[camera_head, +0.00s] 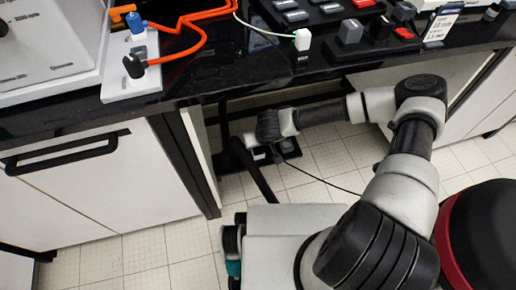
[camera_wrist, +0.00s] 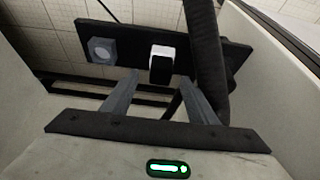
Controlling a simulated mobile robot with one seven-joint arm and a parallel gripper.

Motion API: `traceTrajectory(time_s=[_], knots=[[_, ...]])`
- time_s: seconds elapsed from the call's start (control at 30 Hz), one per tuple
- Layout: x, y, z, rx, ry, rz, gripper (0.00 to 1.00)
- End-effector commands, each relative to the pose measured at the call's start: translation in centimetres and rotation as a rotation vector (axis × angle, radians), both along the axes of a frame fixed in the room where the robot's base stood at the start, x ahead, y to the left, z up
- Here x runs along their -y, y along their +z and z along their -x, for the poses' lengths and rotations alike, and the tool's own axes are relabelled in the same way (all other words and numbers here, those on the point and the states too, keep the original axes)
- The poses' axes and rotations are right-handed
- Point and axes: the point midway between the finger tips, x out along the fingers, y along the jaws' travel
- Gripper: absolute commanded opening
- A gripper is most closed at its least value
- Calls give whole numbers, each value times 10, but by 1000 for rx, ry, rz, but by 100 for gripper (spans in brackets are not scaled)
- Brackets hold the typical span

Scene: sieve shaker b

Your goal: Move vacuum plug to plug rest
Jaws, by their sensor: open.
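In the wrist view my gripper (camera_wrist: 160,78) is open, with its two grey fingers apart and nothing held between them. Just beyond the fingertips, a small block with a white top and black front (camera_wrist: 162,62) stands on a black board (camera_wrist: 130,47); it may be the vacuum plug. To its left on the board is a grey square block (camera_wrist: 102,49) with a round face, possibly the plug rest; I cannot tell for sure. In the head view my arm reaches below the counter to the black board (camera_head: 234,160), where the small parts are hard to tell apart.
A thick black hose (camera_wrist: 204,50) runs past the board close to my right finger. Pale cabinet walls (camera_wrist: 262,75) flank this space. Above, the black counter (camera_head: 195,85) carries a white panel (camera_head: 137,72) with a blue plug (camera_head: 135,24), a black plug and orange cables.

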Motion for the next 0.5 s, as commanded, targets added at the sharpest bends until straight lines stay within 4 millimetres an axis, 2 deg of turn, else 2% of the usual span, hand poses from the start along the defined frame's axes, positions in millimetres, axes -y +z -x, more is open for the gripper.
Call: traceTrajectory(time_s=[0.3,0.5], knots=[[-8,-41,-18,-3,-1,-2,53],[-8,-46,-22,0,0,-1,53]])
